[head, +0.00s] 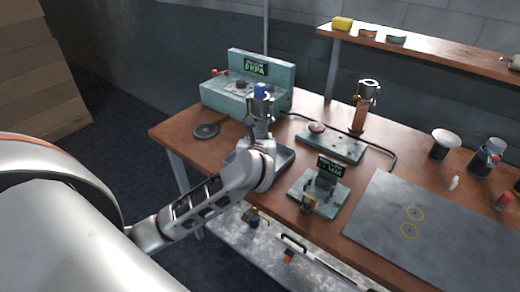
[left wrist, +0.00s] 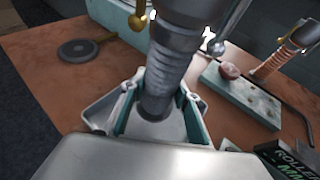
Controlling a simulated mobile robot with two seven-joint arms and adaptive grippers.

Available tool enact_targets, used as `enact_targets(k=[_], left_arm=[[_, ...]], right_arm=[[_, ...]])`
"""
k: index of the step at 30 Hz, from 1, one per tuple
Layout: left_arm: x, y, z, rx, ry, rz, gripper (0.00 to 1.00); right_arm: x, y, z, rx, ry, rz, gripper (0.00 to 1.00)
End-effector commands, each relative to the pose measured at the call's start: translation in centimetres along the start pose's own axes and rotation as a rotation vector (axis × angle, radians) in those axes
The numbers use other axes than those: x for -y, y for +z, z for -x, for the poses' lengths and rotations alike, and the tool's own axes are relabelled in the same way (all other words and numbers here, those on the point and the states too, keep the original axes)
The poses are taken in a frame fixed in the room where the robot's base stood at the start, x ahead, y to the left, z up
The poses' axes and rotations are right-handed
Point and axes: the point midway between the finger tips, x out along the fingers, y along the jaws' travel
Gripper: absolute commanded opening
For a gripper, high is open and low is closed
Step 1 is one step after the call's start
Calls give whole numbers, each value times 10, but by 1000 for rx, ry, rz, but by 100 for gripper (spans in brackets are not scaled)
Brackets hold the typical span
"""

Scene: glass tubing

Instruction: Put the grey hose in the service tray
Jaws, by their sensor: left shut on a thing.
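My left gripper (head: 260,126) is over the back left part of the bench, in front of the teal pressure unit (head: 246,84). It is shut on a grey ribbed hose (left wrist: 172,62), which fills the space between the fingers (left wrist: 155,105) in the left wrist view. The hose's upper end is cut off there. In the head view the hose (head: 261,106) is small and stands up from the fingers, with a blue part (head: 260,89) at its top. I cannot tell whether it still touches the pressure unit. My right gripper is out of view.
A dark disc (head: 206,130) lies at the left. A teal plate (head: 340,148), a copper-coloured upright tube (head: 362,112) and a teal display stand (head: 318,192) are to the right. A grey panel with yellow rings (head: 380,222) lies front right, mostly clear. Cups stand behind it.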

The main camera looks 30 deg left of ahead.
Motion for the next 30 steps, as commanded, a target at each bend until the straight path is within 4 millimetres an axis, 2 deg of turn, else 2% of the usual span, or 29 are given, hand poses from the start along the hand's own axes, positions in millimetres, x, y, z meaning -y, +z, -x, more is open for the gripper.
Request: enact_targets(k=[3,7,21,22,23,24,30], left_arm=[[-1,-18,-7,-1,2,-5,0],[-1,-31,-13,1,2,-3,0],[0,-38,-16,2,0,-1,0],[0,-40,-16,-2,0,-2,36],[0,-39,-16,-2,0,-2,44],[0,-39,-16,-2,0,-2,47],[0,-39,-16,-1,0,-2,47]], right_arm=[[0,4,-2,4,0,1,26],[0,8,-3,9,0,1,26],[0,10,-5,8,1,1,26],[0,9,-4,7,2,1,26],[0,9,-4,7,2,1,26],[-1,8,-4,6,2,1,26],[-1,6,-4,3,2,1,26]])
